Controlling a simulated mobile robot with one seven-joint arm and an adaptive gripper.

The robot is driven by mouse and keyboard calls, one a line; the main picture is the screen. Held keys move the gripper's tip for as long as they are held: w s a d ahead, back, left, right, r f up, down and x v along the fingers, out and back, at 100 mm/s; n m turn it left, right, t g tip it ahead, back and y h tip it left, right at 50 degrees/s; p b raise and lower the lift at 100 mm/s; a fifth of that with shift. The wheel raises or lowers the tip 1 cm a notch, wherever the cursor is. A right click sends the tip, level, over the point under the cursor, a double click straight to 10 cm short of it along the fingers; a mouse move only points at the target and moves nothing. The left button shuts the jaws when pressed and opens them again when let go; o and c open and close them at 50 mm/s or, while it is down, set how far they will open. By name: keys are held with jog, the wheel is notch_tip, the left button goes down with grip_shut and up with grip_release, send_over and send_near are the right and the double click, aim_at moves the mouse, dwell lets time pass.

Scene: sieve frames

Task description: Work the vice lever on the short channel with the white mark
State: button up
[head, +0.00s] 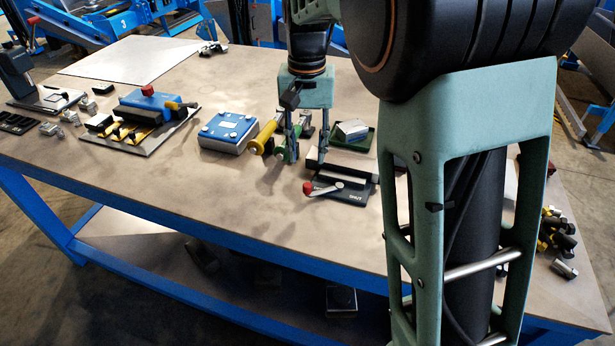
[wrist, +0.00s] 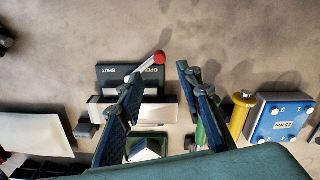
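The vice (head: 345,190) is a dark block near the table's front edge, with a pale channel (wrist: 165,110) lying along it. I cannot make out a white mark. Its silver lever (head: 328,187) ends in a red knob (head: 308,188). The knob, also in the wrist view (wrist: 160,57), points to the side labelled OPEN; the SHUT label (wrist: 109,71) is on the other side. My gripper (head: 307,160) is open and empty, fingers pointing down, above and behind the knob. In the wrist view its left finger covers part of the vice.
A green tray with a pale block (head: 352,130) stands behind the vice. A yellow-handled tool (head: 264,137) and a blue-topped box (head: 228,131) are to the left. Further left is a blue fixture (head: 150,105) on a plate. The tabletop in front of the lever is clear.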

aim_at(307, 185)
notch_tip(307, 185, down, 10)
dwell(0.4)
grip_shut()
dwell(0.3)
